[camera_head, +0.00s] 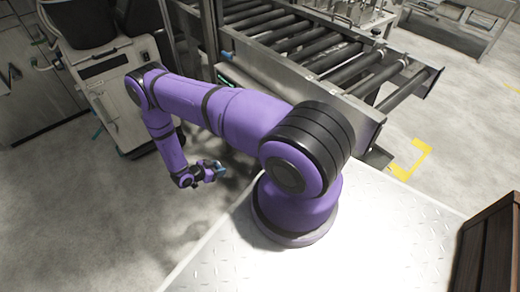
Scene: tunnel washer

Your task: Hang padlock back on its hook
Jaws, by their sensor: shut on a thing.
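My gripper (213,170) hangs low over the grey floor, left of the picture's middle. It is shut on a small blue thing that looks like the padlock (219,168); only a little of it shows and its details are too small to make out. I cannot make out the hook. Another small blue piece (226,55) sits on the metal frame at the near left end of the roller conveyor; I cannot tell what it is.
The roller conveyor (372,118) runs across the upper middle, behind my arm. A grey control cabinet (112,88) stands at the upper left. A dark wooden crate (490,250) is at the lower right. The grey floor (90,215) at the lower left is clear.

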